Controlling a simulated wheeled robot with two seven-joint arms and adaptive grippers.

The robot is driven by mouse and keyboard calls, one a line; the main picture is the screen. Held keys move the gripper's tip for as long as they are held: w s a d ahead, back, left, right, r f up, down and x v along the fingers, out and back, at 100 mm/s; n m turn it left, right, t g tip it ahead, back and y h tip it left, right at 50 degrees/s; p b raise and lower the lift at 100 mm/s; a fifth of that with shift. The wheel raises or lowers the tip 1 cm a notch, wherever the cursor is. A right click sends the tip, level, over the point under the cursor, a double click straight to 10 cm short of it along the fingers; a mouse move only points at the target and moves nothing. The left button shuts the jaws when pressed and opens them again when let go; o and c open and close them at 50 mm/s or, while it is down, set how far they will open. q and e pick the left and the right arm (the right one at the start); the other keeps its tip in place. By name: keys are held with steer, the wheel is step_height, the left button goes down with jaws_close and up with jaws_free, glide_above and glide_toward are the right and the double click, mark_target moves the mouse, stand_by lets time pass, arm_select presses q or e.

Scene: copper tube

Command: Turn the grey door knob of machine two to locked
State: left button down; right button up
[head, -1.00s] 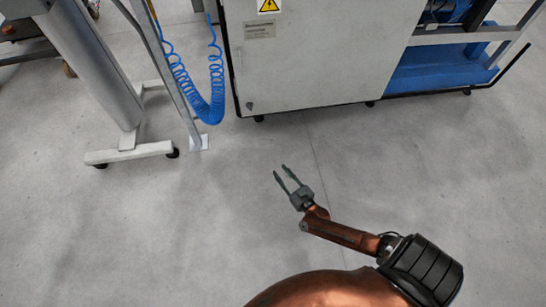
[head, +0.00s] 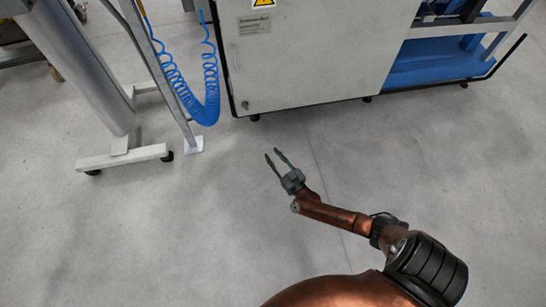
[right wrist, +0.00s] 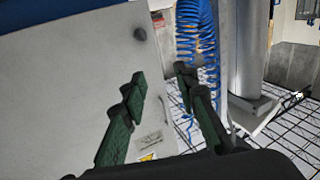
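A pale grey machine cabinet door (head: 320,50) stands at the top of the head view. A small dark grey knob (head: 245,104) sits near its lower left corner. The knob (right wrist: 140,34) also shows in the right wrist view, above and beyond the fingertips; its turn position is too small to tell. My right gripper (head: 272,153) is open and empty, its fingers pointing up and left, below the cabinet's lower edge in the picture. Its two green-grey fingers show apart in the wrist view (right wrist: 160,80), not touching the knob. My left gripper is out of view.
A coiled blue hose (head: 207,105) hangs left of the cabinet, close to a slim metal post (head: 160,75). A thick grey column (head: 75,60) on a white foot (head: 120,158) stands further left. The grey floor (head: 150,240) in front is clear.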

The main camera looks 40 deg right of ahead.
steer(key=shift+c, duration=0.5)
jaws_close()
steer(key=c, duration=0.6)
jaws_free()
steer(key=o, duration=0.7)
steer(key=s+a, duration=0.2)
steer(key=s, duration=0.9)
steer(key=shift+s, duration=0.4)
